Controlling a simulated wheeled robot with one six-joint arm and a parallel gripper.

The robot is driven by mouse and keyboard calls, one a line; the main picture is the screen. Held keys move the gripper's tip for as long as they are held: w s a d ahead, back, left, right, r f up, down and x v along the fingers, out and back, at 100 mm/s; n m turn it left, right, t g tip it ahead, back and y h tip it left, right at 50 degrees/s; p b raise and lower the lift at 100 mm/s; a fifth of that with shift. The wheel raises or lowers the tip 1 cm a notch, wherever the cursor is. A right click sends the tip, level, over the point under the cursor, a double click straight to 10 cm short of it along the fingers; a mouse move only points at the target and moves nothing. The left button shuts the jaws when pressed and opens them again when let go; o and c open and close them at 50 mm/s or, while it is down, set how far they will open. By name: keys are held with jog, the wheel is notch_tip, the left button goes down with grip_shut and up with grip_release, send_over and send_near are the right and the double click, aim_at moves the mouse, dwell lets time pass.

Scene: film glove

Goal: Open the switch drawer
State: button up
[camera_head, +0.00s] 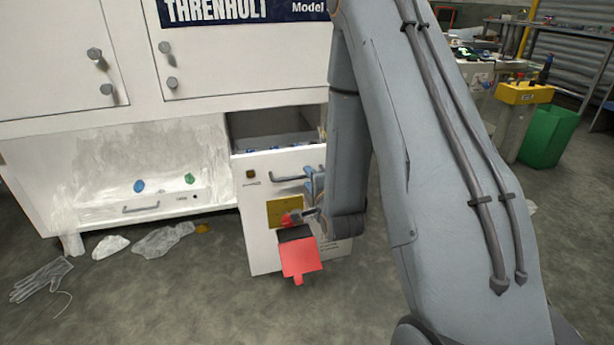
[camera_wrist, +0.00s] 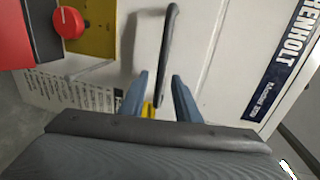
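The switch drawer (camera_head: 258,215) is a white front carrying a yellow plate, a red knob and a hanging red flap. It stands pulled out from the white cabinet, with its inside showing above the front. Its dark bar handle (camera_head: 288,179) is partly hidden by my arm in the head view. In the wrist view the handle (camera_wrist: 166,50) runs between my two blue fingers. My gripper (camera_wrist: 160,76) is open, with a gap on both sides of the bar. In the head view my gripper (camera_head: 313,186) is at the handle's right end, mostly hidden behind my arm.
The red knob (camera_wrist: 68,22) on the yellow plate (camera_wrist: 98,28) and the red flap (camera_head: 300,258) stick out near my gripper. A glove (camera_head: 42,278) and crumpled film (camera_head: 162,240) lie on the floor at left. A green bin (camera_head: 548,135) stands far right.

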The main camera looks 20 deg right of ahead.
jog(key=v, duration=0.5)
jog(key=shift+p, duration=0.35)
